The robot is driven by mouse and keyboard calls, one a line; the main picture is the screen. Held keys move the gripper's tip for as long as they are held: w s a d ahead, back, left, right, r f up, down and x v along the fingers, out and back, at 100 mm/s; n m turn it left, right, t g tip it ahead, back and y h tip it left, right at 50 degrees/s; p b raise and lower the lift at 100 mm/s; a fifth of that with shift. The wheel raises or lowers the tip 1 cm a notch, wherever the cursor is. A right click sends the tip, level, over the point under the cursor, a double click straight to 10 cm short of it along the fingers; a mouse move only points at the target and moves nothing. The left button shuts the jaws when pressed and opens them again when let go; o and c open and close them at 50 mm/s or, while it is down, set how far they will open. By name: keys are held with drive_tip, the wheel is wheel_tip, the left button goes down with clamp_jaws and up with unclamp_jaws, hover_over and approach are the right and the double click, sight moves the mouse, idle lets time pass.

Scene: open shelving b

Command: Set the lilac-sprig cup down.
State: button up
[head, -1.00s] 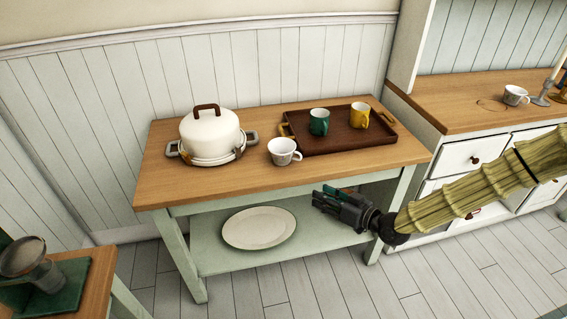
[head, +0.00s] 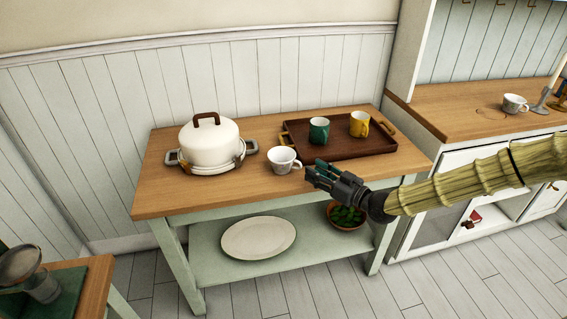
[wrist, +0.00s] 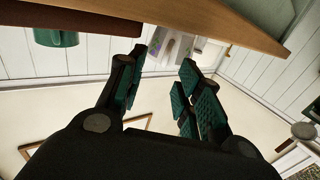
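A white cup (head: 281,161) stands upright on the wooden table top (head: 215,190), near its front edge, between the pot and the tray. In the wrist view the white cup (wrist: 187,44) shows lilac and green marks and its handle, beyond and between the fingertips. My gripper (head: 312,173) is just right of the cup, on its handle side, at the table's front edge. Its fingers (wrist: 160,80) are spread apart with nothing visibly clasped between them. I cannot tell whether a fingertip touches the handle.
A lidded white pot (head: 208,146) stands left of the cup. A brown tray (head: 345,147) behind my gripper holds a green mug (head: 319,130) and a yellow mug (head: 359,125). Another white cup (head: 514,104) stands on the right cabinet. A plate (head: 258,237) lies on the lower shelf.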

sight(286, 163)
drive_tip(key=x, duration=0.2)
drive_tip(key=p+x, duration=0.1)
drive_tip(key=x, duration=0.1)
drive_tip(key=shift+s+a+r, duration=0.15)
drive_tip(key=shift+a+r, duration=0.05)
drive_tip(key=shift+a, duration=0.35)
clamp_jaws()
